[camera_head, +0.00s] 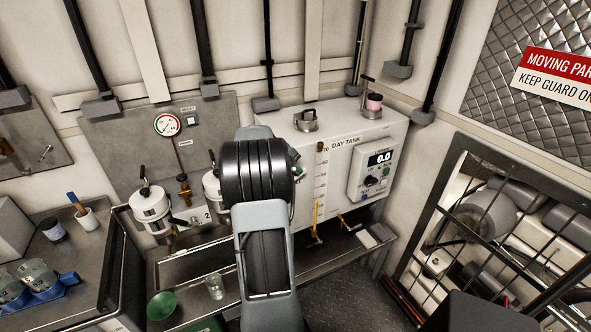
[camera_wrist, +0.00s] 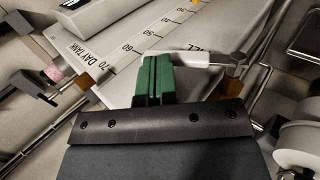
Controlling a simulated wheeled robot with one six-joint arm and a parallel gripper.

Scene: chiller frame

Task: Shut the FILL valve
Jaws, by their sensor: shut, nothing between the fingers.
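The white day tank (camera_head: 385,131) stands against the back wall, with its level scale on the front. My gripper (camera_wrist: 153,78) has green fingers pressed together with nothing between them, in front of the tank face. A white lever handle (camera_wrist: 188,59) lies right by the fingertips, joined to a metal fitting (camera_wrist: 234,61) on the right. A partly covered label beside it seems to read FILL. Whether the fingers touch the lever I cannot tell. In the head view, my arm hides most of this spot, and only a bit of the gripper (camera_head: 299,170) shows.
A digital readout box (camera_head: 374,168) sits on the tank's right front. White canisters (camera_head: 151,207) and a pressure gauge (camera_head: 167,125) are to the left. A barred guard (camera_head: 480,235) stands at right. A glass (camera_head: 215,287) stands on the bench.

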